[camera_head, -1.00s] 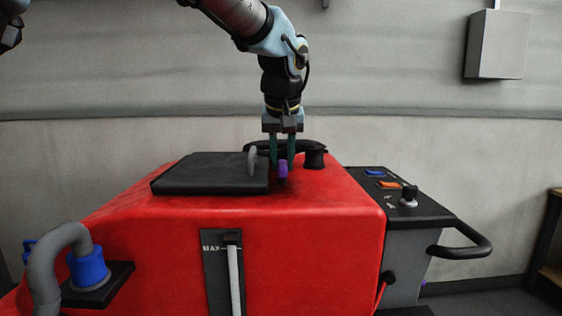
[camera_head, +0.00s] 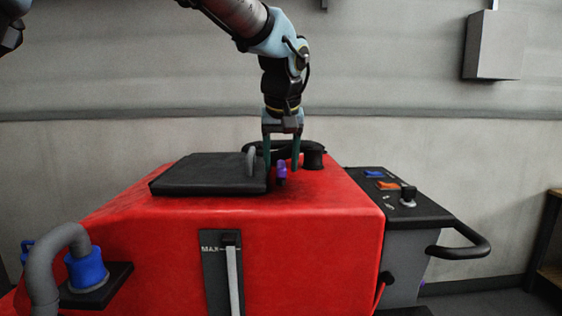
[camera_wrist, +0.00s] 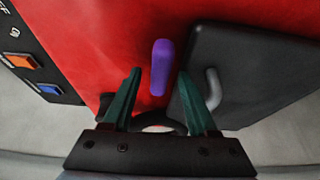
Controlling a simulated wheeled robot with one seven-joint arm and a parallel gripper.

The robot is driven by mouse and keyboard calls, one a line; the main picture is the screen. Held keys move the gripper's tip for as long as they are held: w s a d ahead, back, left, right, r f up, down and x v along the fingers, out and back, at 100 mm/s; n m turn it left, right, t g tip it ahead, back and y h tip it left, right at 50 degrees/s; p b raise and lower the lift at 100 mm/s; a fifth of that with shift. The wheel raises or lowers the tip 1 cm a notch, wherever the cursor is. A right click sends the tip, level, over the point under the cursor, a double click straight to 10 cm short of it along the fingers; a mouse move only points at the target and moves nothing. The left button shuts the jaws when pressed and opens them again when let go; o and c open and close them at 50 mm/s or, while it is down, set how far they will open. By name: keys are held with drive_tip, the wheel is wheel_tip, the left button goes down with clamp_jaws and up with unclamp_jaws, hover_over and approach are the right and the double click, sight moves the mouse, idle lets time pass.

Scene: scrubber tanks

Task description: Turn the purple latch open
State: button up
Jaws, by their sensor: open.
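The purple latch (camera_head: 281,171) sits on top of the red tank (camera_head: 290,225), just right of the black lid (camera_head: 208,174). In the wrist view the latch (camera_wrist: 161,67) is a rounded bar, its length running roughly away from my gripper. My gripper (camera_head: 281,166) points down at the latch from above. Its two green fingers are spread apart, one on either side of the latch's near end in the wrist view (camera_wrist: 159,82). I see a gap between each finger and the latch, so neither appears to touch it.
A grey handle (camera_head: 251,160) stands on the lid close to the left finger. A black knob (camera_head: 314,158) stands to the right. A control panel (camera_head: 400,195) with blue and orange switches is further right. The tank top in front is clear.

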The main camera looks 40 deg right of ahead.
drive_tip(key=b+v, duration=0.1)
drive_tip(key=v, duration=0.9)
drive_tip(key=shift+s+r+b, duration=0.2)
drive_tip(key=shift+r+b, duration=0.1)
drive_tip(key=shift+r, duration=0.05)
drive_tip(key=shift+s+a, duration=0.1)
drive_tip(key=shift+a, duration=0.05)
